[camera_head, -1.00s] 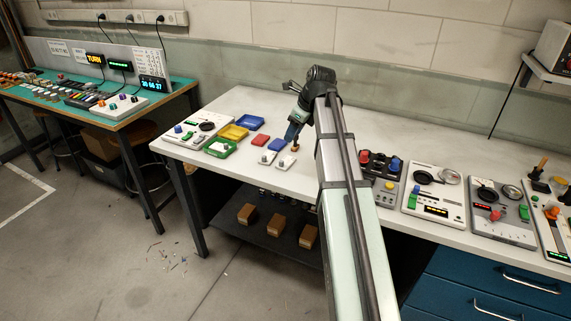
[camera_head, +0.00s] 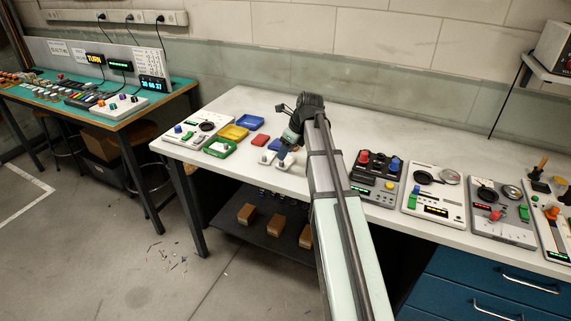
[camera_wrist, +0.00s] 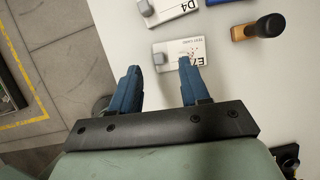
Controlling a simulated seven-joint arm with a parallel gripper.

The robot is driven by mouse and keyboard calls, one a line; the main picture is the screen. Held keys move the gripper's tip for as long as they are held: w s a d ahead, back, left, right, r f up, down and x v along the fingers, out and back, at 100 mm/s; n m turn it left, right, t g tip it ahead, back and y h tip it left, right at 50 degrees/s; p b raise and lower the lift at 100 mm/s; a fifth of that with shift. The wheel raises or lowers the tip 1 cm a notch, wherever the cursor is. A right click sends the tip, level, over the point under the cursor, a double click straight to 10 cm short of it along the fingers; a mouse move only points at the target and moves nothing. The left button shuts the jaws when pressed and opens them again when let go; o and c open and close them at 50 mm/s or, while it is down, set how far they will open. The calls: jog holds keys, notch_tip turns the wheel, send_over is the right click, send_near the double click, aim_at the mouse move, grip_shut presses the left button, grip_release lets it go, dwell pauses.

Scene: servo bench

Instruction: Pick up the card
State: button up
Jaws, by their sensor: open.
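A white card (camera_wrist: 210,45) marked E7 and "TEST CARD", with a grey block-shaped grip (camera_wrist: 159,58) at one end, lies on the bench in the wrist view. My gripper (camera_wrist: 158,68) has two blue fingers spread apart, with nothing between them. The grey grip shows in the gap between the fingertips, just ahead of them. The right finger covers part of the card; I cannot tell how high the fingers are above it. In the head view my gripper (camera_head: 282,158) is over the front of the bench and partly hides the card there.
A second card (camera_wrist: 183,7), marked D4, lies just beyond. A wooden block with a black knob (camera_wrist: 268,26) stands to the right. Control boxes (camera_head: 375,175) stand right of the arm.

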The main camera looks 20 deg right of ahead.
aim_at(286, 160)
jog(key=x, duration=0.4)
jog(key=shift+s+f, duration=0.1)
jog(key=shift+f, duration=0.35)
grip_shut()
